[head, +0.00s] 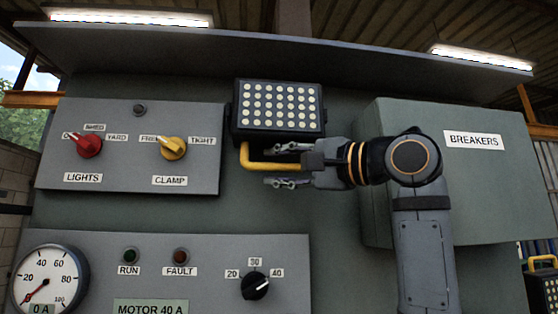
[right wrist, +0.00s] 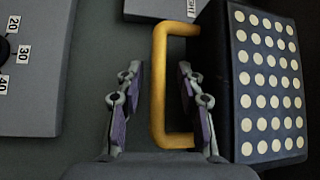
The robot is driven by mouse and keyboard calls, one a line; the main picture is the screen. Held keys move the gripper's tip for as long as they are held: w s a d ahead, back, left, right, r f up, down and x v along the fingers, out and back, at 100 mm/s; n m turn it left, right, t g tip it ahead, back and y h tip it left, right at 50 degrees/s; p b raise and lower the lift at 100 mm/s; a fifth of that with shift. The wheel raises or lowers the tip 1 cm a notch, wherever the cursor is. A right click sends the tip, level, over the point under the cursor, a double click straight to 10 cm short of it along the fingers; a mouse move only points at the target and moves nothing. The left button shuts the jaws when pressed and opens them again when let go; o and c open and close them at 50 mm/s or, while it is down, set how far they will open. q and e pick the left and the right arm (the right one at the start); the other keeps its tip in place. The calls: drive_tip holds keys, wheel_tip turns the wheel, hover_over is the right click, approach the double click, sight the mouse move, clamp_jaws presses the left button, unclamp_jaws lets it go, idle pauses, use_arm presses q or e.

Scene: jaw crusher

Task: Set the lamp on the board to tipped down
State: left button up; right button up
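The lamp (head: 278,108) is a black box with a grid of pale round lights, mounted high on the grey board. Its face points out toward me in the head view, and its tilt is hard to judge. A yellow handle (head: 262,166) hangs below it. My right gripper (head: 280,166) reaches in from the right, open, one finger above the handle's bar and one below. In the right wrist view the handle (right wrist: 158,90) stands between the spread fingers (right wrist: 158,95), with a gap on the left; contact with the right finger is unclear. The lamp's lit face (right wrist: 268,88) is right of it.
A control panel (head: 120,185) with red (head: 89,145) and yellow (head: 173,147) knobs is left of the lamp. A motor panel (head: 200,280) with a dial is below. The breakers box (head: 490,190) stands right, behind my right arm. A hood (head: 270,52) overhangs above.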

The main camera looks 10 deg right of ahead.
drive_tip(key=shift+w+a+f, duration=0.1)
drive_tip(key=shift+w+a, duration=0.05)
drive_tip(key=shift+a, duration=0.05)
drive_tip(key=shift+c, duration=0.6)
clamp_jaws()
use_arm(q)
drive_tip(key=shift+s+d+f, duration=0.1)
drive_tip(key=shift+s+d, duration=0.15)
drive_tip(key=shift+s, duration=0.25)
drive_tip(key=shift+s+d+f, duration=0.1)
drive_tip(key=shift+s+d, duration=0.15)
drive_tip(key=shift+s, duration=0.2)
drive_tip(key=shift+w, duration=0.1)
